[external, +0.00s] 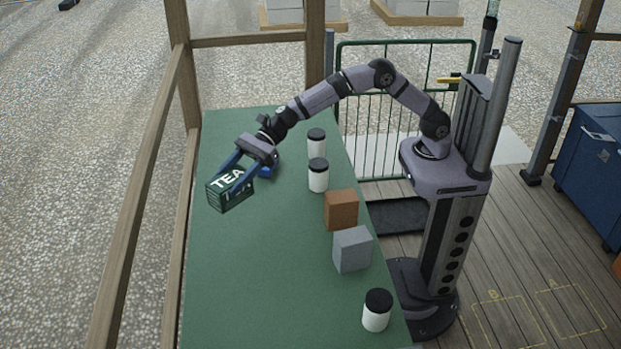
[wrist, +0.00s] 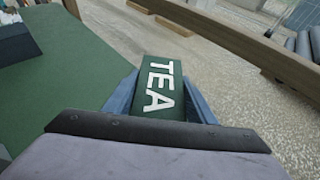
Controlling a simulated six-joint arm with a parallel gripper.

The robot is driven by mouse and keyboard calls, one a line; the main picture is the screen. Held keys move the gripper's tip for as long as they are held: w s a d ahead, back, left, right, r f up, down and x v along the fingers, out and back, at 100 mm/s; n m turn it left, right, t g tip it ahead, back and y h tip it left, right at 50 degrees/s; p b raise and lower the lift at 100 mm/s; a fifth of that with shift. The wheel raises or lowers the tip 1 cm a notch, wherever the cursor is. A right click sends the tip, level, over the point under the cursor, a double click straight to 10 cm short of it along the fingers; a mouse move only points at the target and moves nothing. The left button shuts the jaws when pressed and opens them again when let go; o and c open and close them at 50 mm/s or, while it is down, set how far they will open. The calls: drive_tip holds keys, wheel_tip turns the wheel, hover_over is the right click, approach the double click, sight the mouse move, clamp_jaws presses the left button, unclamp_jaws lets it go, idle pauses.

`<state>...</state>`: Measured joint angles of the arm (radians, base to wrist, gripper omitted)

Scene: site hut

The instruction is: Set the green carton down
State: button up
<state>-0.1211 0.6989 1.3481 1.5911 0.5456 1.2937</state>
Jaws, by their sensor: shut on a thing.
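The green carton (external: 231,192) has white TEA lettering on it. My gripper (external: 230,176) is shut on it, with a blue finger along each side, near the left edge of the green table (external: 265,290). In the wrist view the carton (wrist: 159,88) sits between the two blue fingers of my gripper (wrist: 160,95), its lettered face toward the camera. The carton looks tilted in the external view. I cannot tell whether its underside touches the table or is held above it.
Two white jars with black lids, a nearer (external: 318,178) and a farther (external: 316,143), stand along the table's right side. A brown block (external: 341,211), a grey block (external: 352,250) and another jar (external: 376,312) stand nearer. A blue object (external: 267,171) is partly hidden behind my gripper. The table's front left is clear.

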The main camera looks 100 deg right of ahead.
drive_tip(key=s+d+f, duration=0.1)
drive_tip(key=s+d, duration=0.1)
drive_tip(key=d, duration=0.7)
drive_tip(key=s+a+f+n+g+y, duration=0.1)
drive_tip(key=s+a+n+g+y, duration=0.4)
drive_tip(key=s, duration=0.5)
drive_tip(key=shift+h, duration=0.7)
drive_tip(key=shift+w+a+f+p, duration=0.1)
drive_tip(key=shift+a+f+p, duration=0.1)
drive_tip(key=shift+f, duration=1.5)
drive_tip(key=shift+w+a+f+p, duration=0.1)
drive_tip(key=shift+a+f, duration=0.1)
drive_tip(key=shift+f, duration=1.5)
drive_tip(key=shift+w+a+f+p, duration=0.1)
drive_tip(key=shift+a+f, duration=0.1)
drive_tip(key=shift+f, duration=1.5)
drive_tip(key=shift+f, duration=0.15)
drive_tip(key=o, duration=1.1)
